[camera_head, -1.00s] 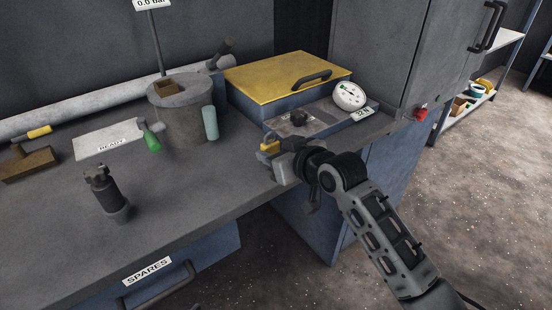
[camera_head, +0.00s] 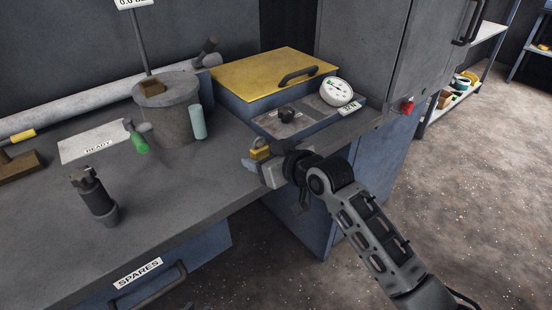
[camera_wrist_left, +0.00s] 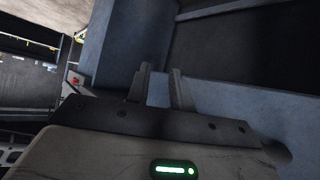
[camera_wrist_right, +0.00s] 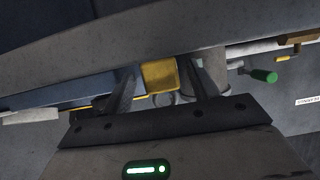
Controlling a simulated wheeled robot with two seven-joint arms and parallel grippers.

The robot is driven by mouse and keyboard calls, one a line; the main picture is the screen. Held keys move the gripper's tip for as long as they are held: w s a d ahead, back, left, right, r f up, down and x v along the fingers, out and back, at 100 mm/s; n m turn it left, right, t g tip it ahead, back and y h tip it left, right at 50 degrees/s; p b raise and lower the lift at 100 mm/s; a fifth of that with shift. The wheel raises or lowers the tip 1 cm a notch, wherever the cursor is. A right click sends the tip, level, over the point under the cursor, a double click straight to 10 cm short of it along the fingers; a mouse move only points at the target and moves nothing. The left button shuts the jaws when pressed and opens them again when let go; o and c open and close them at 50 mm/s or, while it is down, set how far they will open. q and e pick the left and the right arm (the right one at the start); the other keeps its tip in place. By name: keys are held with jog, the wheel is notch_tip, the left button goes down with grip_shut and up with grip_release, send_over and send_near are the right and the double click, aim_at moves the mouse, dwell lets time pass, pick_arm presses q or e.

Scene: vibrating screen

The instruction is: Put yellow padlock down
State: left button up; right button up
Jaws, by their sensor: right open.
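The yellow padlock (camera_head: 259,150) is at the front right of the grey bench, in front of the gauge box. My right gripper (camera_head: 258,160) is at the padlock. In the right wrist view the padlock (camera_wrist_right: 160,75) sits between the two spread fingertips (camera_wrist_right: 160,84), with a dark gap on its left side. The right jaws are open. Whether the padlock rests fully on the bench is hard to tell. My left gripper shows only in the left wrist view (camera_wrist_left: 158,82), its fingers apart and empty, beside blue and dark panels.
A gauge box (camera_head: 300,110) and a yellow-lidded blue box (camera_head: 265,75) stand behind the padlock. The bench between canister and padlock is clear.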

jog(key=v, duration=1.2)
jog(key=s+d+f+m+h, duration=0.2)
jog(key=s+d+f, duration=0.1)
jog(key=s+f, duration=0.6)
jog(key=s+d+f+m+h, duration=0.2)
jog(key=s+d+f, duration=0.2)
jog(key=s+f, duration=0.5)
notch_tip(320, 180, down, 3)
jog(key=shift+d+r+m+g+h, duration=0.1)
jog(key=shift+d+m+g+h, duration=0.2)
jog(key=shift+h, duration=0.1)
